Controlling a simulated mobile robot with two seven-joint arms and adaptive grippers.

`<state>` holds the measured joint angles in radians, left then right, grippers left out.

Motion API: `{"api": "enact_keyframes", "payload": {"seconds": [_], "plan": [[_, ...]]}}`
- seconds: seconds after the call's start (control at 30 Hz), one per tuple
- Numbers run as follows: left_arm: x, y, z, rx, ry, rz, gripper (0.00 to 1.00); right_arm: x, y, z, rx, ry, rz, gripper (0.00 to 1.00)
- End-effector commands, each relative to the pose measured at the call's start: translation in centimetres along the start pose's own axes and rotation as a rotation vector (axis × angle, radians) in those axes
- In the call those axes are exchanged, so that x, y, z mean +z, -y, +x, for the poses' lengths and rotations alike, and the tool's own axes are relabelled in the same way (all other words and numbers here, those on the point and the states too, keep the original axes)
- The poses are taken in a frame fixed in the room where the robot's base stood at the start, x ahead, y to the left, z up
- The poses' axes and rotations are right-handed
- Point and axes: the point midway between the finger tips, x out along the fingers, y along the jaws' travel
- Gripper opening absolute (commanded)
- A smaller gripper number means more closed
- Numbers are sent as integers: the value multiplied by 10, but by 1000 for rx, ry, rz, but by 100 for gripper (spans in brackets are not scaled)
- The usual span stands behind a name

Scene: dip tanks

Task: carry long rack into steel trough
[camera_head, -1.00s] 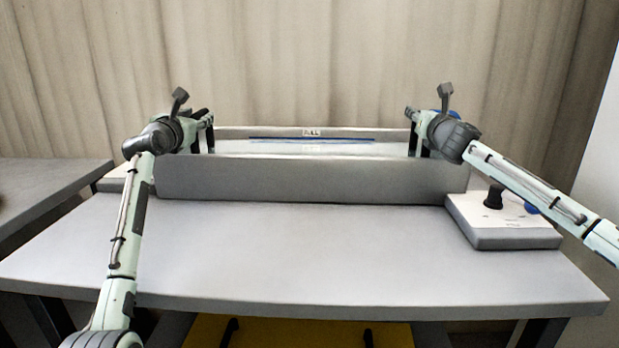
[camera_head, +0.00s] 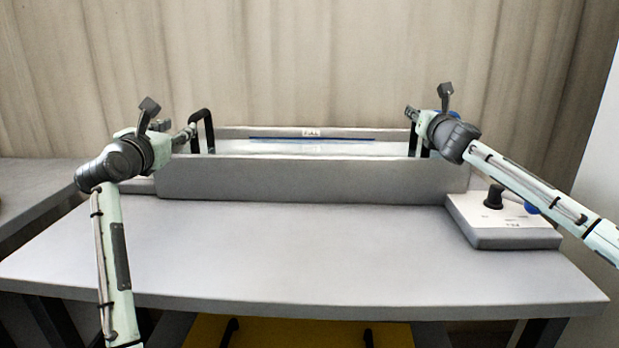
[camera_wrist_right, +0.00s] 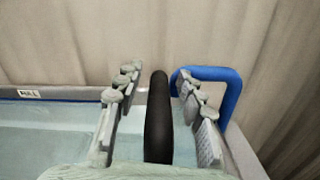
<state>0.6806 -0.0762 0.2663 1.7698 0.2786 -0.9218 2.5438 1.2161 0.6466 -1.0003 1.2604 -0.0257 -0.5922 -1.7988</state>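The steel trough (camera_head: 310,181) stands at the back of the bench, with pale liquid inside. The long rack's black left handle (camera_head: 209,128) rises at the trough's left end. Its black right handle (camera_wrist_right: 158,120) shows in the right wrist view; the rack's body is hidden behind the front wall. My left gripper (camera_head: 190,132) is just left of the left handle, and its finger opening cannot be made out. My right gripper (camera_head: 413,113) is at the trough's right end. In the right wrist view, its fingers (camera_wrist_right: 158,112) are open on both sides of the right handle, with gaps.
A blue handle (camera_wrist_right: 222,76) stands just beyond the right gripper's right finger. A white-topped control box (camera_head: 500,218) with a black knob sits at the bench's right. The bench top (camera_head: 300,250) before the trough is clear. A label (camera_head: 310,132) marks the trough's back wall.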

Motion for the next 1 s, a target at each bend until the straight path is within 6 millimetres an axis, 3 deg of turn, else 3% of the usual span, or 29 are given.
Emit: {"api": "enact_keyframes", "payload": {"seconds": [0.23, 0.5, 0.7, 1.0], "plan": [[0, 0, -4, 1, 0, 0, 39, 0, 1, -21, 1, 0, -1, 39], [0, 0, -4, 1, 0, 0, 39, 0, 1, -78, 1, 0, -2, 39], [0, 0, -4, 1, 0, 0, 39, 0, 1, -109, 0, 0, -1, 39], [0, 0, -4, 1, 0, 0, 39, 0, 0, -120, -1, 0, 0, 39]]}}
